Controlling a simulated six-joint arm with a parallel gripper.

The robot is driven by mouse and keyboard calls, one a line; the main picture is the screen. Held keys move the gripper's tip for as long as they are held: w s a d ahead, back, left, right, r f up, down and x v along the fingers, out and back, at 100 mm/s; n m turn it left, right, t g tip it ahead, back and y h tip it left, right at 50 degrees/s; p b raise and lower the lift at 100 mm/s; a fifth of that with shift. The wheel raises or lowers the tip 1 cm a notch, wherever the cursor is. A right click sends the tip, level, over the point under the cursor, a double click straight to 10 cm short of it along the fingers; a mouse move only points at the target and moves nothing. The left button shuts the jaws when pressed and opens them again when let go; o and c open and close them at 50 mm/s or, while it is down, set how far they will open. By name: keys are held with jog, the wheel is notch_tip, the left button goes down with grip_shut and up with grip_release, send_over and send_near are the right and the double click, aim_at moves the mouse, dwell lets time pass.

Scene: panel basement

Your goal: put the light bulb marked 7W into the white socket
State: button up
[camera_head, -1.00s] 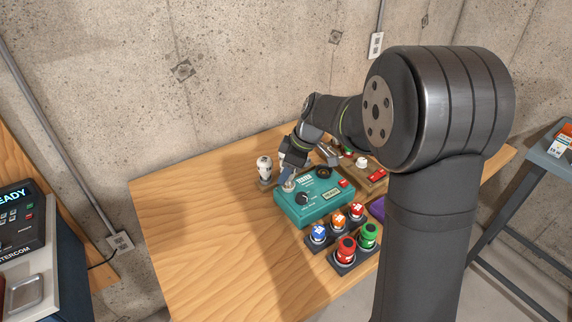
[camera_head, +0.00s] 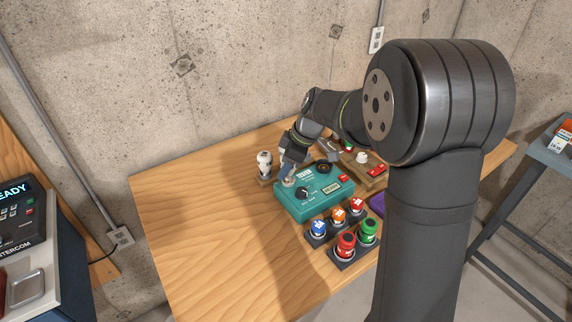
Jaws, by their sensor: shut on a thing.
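My gripper (camera_head: 286,177) points down at the back left corner of the teal box (camera_head: 318,204). It is shut on a small pale thing (camera_head: 289,183) at the top of that box; it is too small and too covered by the fingers to tell whether it is a bulb. A white bulb-like thing with dark marks (camera_head: 264,161) stands upright on a small base just left of my gripper, apart from it. A round white piece (camera_head: 362,157) sits on the brown board at the right; I cannot tell if it is the white socket. No 7W mark is readable.
Blue (camera_head: 319,228), orange (camera_head: 338,215) and red (camera_head: 357,204) capped pieces stand in dark holders before the teal box, with larger red (camera_head: 346,245) and green (camera_head: 368,231) ones nearer. My arm hides the table's right part. The table's left (camera_head: 200,220) is clear.

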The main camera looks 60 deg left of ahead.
jog(key=shift+f, duration=0.65)
jog(key=o, duration=0.7)
jog(key=v, duration=1.1)
jog(key=shift+f, duration=0.1)
dwell(0.5)
jog(key=x, duration=0.8)
jog(key=shift+s+a+f, duration=0.1)
jog(key=shift+a+f, duration=0.05)
jog(key=shift+f, duration=0.2)
